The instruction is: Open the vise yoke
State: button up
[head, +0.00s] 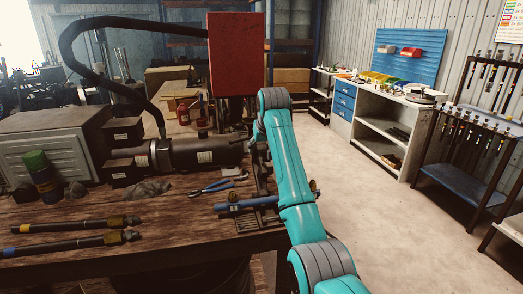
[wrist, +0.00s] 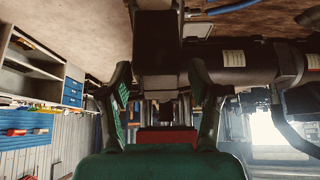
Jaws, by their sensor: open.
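In the wrist view, which looks upside down, my gripper (wrist: 158,76) is open. Its two dark fingers with green pads stand apart on either side of a dark blocky metal part (wrist: 158,30). This part may be the vise yoke; I cannot tell whether the fingers touch it. In the head view my teal arm hides my gripper and probably much of the vise. Beside the arm, a dark metal fixture (head: 265,190) shows at the bench's right edge, with a blue rod (head: 240,204) at it.
A dark cylindrical machine (head: 205,151) with a thick black hose (head: 70,40) lies on the wooden bench (head: 175,215). Blue-handled pliers (head: 217,186) and two hoses (head: 65,243) lie nearby. A red panel (head: 236,55) stands behind. The floor (head: 350,190) to the right is clear.

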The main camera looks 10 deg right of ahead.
jog(key=v, duration=1)
jog(key=shift+r, duration=0.15)
jog(key=shift+s+r, duration=0.1)
jog(key=shift+s, duration=0.05)
